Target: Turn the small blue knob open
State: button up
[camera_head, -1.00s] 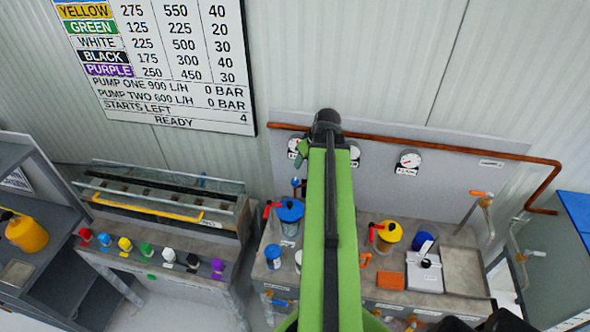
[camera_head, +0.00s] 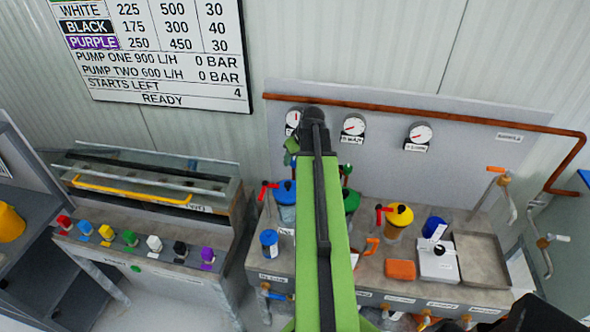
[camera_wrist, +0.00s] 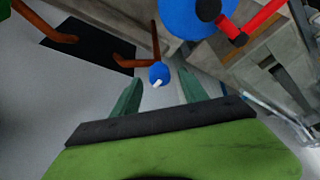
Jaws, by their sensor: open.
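The small blue knob (camera_wrist: 158,73) with a short white mark shows in the wrist view, at the end of a copper-brown pipe. My gripper (camera_wrist: 160,84) is open, its two green fingers on either side of the knob in the picture. I cannot tell how far the knob lies beyond the fingertips; no touch shows. In the head view my gripper (camera_head: 291,151) is in front of the gauge panel, above the blue pump (camera_head: 285,192). The knob is not seen there, likely hidden by my arm. The large blue pump top (camera_wrist: 190,14) shows above the knob in the wrist view.
The red handle (camera_wrist: 262,18) of the blue pump reaches right of the knob in the wrist view. In the head view, a yellow-topped pump (camera_head: 398,216) and an orange block (camera_head: 400,269) stand on the bench. A copper pipe (camera_head: 450,112) crosses the panel.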

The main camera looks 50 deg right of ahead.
jog(key=shift+w+d+f, duration=0.1)
jog(key=shift+w+f, duration=0.05)
jog(key=shift+f, duration=0.4)
jog(key=shift+r, duration=0.15)
grip_shut()
